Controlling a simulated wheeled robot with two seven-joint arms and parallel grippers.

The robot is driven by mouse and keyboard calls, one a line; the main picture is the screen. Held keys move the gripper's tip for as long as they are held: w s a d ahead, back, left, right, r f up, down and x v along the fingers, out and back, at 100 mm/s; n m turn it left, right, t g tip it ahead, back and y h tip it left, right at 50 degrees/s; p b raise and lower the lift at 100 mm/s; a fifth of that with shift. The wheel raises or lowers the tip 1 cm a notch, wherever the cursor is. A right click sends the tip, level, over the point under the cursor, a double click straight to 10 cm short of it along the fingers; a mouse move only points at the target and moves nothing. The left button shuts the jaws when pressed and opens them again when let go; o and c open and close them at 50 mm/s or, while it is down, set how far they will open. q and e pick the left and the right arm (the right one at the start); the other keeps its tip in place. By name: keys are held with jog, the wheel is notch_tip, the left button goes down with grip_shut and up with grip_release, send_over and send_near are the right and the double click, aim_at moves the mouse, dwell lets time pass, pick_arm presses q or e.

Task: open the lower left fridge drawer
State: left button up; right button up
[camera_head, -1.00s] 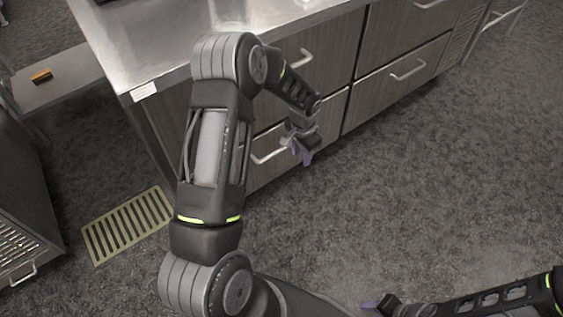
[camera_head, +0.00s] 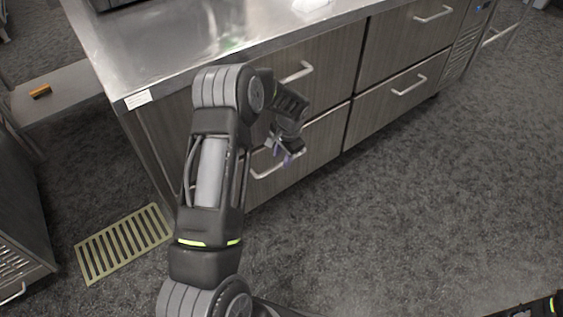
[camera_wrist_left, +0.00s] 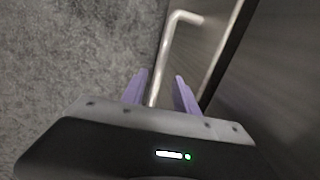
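The lower left fridge drawer (camera_head: 322,139) has a wood-grain front and looks closed. Its metal bar handle (camera_head: 264,173) is partly hidden by my left gripper (camera_head: 283,156), which is at the drawer front. In the left wrist view, the handle (camera_wrist_left: 166,55) runs lengthwise between the two purple fingers of the left gripper (camera_wrist_left: 160,88). The fingers stand apart with gaps beside the bar, so the gripper is open. Whether a finger touches the bar cannot be told. My right gripper is out of view; only a bit of my right arm shows at the bottom right.
The upper left drawer handle (camera_head: 297,73) is just above my left forearm. More drawers (camera_head: 385,105) are to the right under the steel counter (camera_head: 190,45). A yellow floor grate (camera_head: 124,243) lies at the left. The grey floor (camera_head: 430,220) in front is clear.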

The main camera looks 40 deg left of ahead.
aim_at(281, 163)
pick_arm(q)
jog(key=shift+w+a+f, duration=0.1)
jog(key=shift+a+f, duration=0.05)
jog(key=shift+f, duration=0.6)
jog(key=shift+a+f, duration=0.1)
jog(key=shift+f, duration=0.65)
jog(key=shift+c, duration=0.5)
grip_shut()
